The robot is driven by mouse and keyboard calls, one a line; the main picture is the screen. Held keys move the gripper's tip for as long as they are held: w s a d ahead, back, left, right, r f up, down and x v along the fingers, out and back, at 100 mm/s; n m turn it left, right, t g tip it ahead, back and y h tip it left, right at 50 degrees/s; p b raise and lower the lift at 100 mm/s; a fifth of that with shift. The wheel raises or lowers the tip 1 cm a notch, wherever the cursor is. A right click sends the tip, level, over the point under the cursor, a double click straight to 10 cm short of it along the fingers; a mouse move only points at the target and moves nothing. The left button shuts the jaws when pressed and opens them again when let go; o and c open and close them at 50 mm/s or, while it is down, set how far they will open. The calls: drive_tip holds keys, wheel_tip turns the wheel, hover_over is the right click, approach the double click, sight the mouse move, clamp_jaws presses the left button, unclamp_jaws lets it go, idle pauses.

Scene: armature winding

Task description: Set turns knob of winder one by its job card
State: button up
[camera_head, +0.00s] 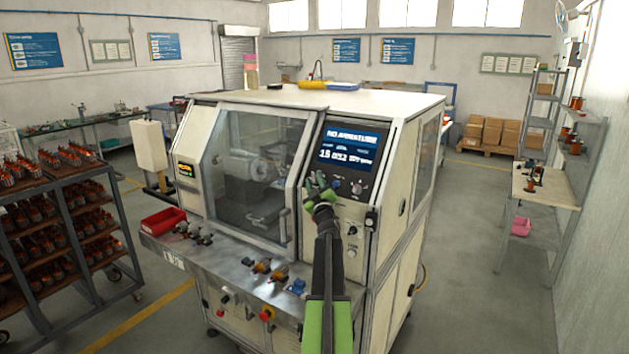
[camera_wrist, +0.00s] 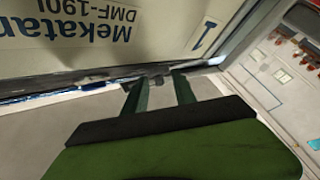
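The winder (camera_head: 370,105) is a cream machine with a glazed door in the middle of the head view. Its sloped control panel (camera_head: 348,225) has a screen (camera_head: 345,148) reading "NO ARMATURE" above a line of figures. A round knob (camera_head: 357,187) sits just below the screen, with smaller controls lower down; I cannot tell which one is the turns knob. My gripper (camera_head: 318,190) is in front of the panel, left of the round knob. The wrist view shows its two fingers (camera_wrist: 159,84) apart and empty, with a cream surface marked "1" and "Mekatar DMF-190" beyond. I cannot make out a job card.
A steel shelf (camera_head: 225,262) runs along the winder's front, with a red bin (camera_head: 163,221) and small parts on it. A rack of armatures (camera_head: 65,225) stands at the left. A side bench (camera_head: 545,190) stands at the right. Open floor (camera_head: 475,285) lies between it and the winder.

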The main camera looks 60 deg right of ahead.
clamp_jaws()
drive_tip(key=shift+f+m+b, duration=0.15)
drive_tip(key=shift+m+b, duration=0.15)
drive_tip(key=shift+b, duration=0.05)
drive_tip(key=m+g+h+b, duration=0.1)
drive_tip(key=m+h, duration=0.1)
drive_tip(key=shift+w+f+g+h+b, duration=0.15)
drive_tip(key=shift+g+h+b, duration=0.25)
drive_tip(key=m+g+h+b, duration=0.1)
drive_tip(key=m, duration=0.1)
drive_tip(key=m+g+h, duration=0.1)
drive_tip(key=m+g, duration=0.1)
drive_tip(key=shift+w+a+h+b, duration=0.1)
drive_tip(key=shift+w+h+b, duration=0.1)
drive_tip(key=shift+h+b, duration=0.2)
drive_tip(key=m+g+h, duration=0.1)
drive_tip(key=m+g, duration=0.1)
drive_tip(key=g, duration=0.1)
drive_tip(key=m+g+h+b, duration=0.1)
drive_tip(key=m+g, duration=0.1)
drive_tip(key=m, duration=0.1)
drive_tip(key=shift+w+m+g, duration=0.2)
drive_tip(key=shift+m+g, duration=0.1)
drive_tip(key=shift+g, duration=0.1)
drive_tip(key=shift+m+g+h, duration=0.5)
drive_tip(key=shift+m+g, duration=1.2)
drive_tip(key=shift+g, duration=0.2)
drive_tip(key=shift+m+g, duration=0.4)
